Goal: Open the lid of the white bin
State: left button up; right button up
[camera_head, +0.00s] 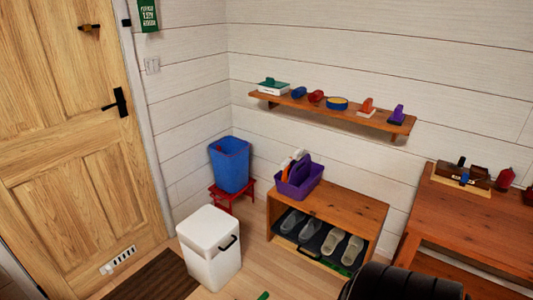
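The white bin (210,250) stands upright on the wooden floor at the lower left of the middle in the head view. Its flat white lid (208,228) is closed on top. A black handle (228,243) sits on its right front side, near the top. Neither of my grippers can be seen. A black rounded shape at the bottom right edge hides part of the floor and shelf.
A blue bucket (229,164) on a red stool (232,197) stands behind the bin. A shoe shelf (345,208) with a purple caddy (299,184) is to its right. A dark mat (158,278) lies left, before the wooden door (75,140).

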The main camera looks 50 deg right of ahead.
aim_at(209, 230)
jog(key=z, duration=1.35)
jog(key=u, duration=0.45)
jog(key=i+l+u, duration=0.15)
jog(key=u, duration=0.25)
jog(key=i+l+u, duration=0.1)
jog(key=l+u, duration=0.3)
jog(key=i+l+u, duration=0.1)
jog(key=l+u, duration=0.25)
